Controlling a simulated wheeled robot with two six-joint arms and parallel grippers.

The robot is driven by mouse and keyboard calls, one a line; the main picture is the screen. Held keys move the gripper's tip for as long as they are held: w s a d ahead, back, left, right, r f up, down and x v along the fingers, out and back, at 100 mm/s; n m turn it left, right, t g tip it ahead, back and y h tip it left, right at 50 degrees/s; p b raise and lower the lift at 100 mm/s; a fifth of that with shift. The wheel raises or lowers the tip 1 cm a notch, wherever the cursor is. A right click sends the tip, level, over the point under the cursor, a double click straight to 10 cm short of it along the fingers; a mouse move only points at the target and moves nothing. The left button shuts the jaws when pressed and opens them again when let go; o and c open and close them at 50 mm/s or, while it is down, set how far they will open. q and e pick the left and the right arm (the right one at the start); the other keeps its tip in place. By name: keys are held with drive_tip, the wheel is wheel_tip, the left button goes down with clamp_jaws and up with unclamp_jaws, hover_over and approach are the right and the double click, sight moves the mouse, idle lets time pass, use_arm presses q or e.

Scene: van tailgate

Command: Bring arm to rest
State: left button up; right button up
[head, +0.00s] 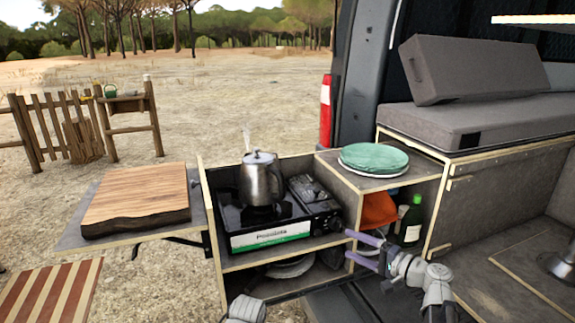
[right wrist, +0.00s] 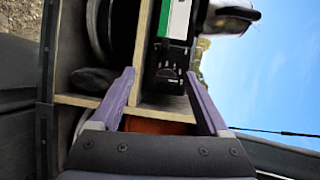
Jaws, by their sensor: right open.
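My right gripper (head: 348,244) is in the lower middle of the head view, its purple fingers apart and pointing left. It is at the front of the kitchen box, near the right end of the camping stove (head: 270,237). In the right wrist view the two fingers (right wrist: 160,73) stand wide apart with nothing between them but the box and stove behind. I cannot tell whether a finger touches the stove or the box edge. A steel kettle (head: 261,180) stands upright on the stove with steam above it. My left gripper is not in view.
A wooden board (head: 137,195) lies on a side shelf at left. Green and white plates (head: 374,158) lie on the box top; a green bottle (head: 411,222) and an orange thing (head: 378,209) are in the compartment below. A grey cushioned bench (head: 480,122) is at right.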

drive_tip(key=s+a+n+g+h+p, duration=0.1)
drive_tip(key=s+a+n+g+p, duration=0.4)
drive_tip(key=a, duration=0.4)
drive_tip(key=s+a+n+g+h+p, duration=0.2)
drive_tip(key=s+a+g+p, duration=0.3)
drive_tip(key=a, duration=0.4)
drive_tip(key=s+r+n+g+h+p, duration=0.2)
drive_tip(key=s+r+n+h+p, duration=0.2)
drive_tip(key=s+h+p, duration=0.5)
drive_tip(key=s+n+p, duration=0.1)
drive_tip(key=n+p, duration=0.1)
drive_tip(key=p, duration=0.1)
drive_tip(key=shift+s+a+g+h, duration=0.3)
drive_tip(key=shift+g+h, duration=0.1)
